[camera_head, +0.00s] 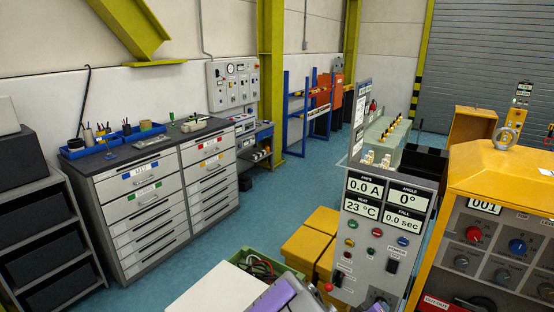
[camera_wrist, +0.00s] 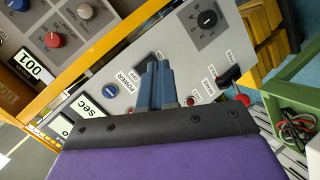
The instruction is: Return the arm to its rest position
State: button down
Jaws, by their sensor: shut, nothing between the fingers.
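My gripper (camera_wrist: 157,66) shows in the wrist view as two blue fingers side by side, shut with nothing between them. It is in front of the grey control panel (camera_wrist: 118,98), near the black POWER switch; I cannot tell whether it touches the panel. In the head view, a purple part of my arm shows at the bottom middle, and the fingers are not visible there. The same control panel (camera_head: 388,238) stands right of centre, with displays reading 0.0 A, 0°, 23 °C and 0.0 sec.
A yellow cabinet with knobs (camera_head: 497,180) stands close on the right. A green crate with cables (camera_head: 240,258) and yellow boxes (camera_head: 308,245) stand left of the panel. A grey drawer cabinet (camera_head: 140,208) is farther left. Blue floor (camera_head: 205,245) is open between them.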

jog(key=s+a+r+m+g+y+b, duration=0.1)
jog(key=s+a+r+m+g+y, duration=0.2)
jog(key=s+a, duration=0.5)
jog(key=s+a+r+m+g+y+b, duration=0.1)
jog(key=s+a+r+m+g+y, duration=0.1)
jog(key=s+a+g+y, duration=0.5)
jog(key=s+r, duration=0.3)
jog(key=s, duration=0.8)
jog(key=s+r+g+b, duration=0.1)
jog(key=s+r, duration=0.3)
jog(key=s, duration=0.7)
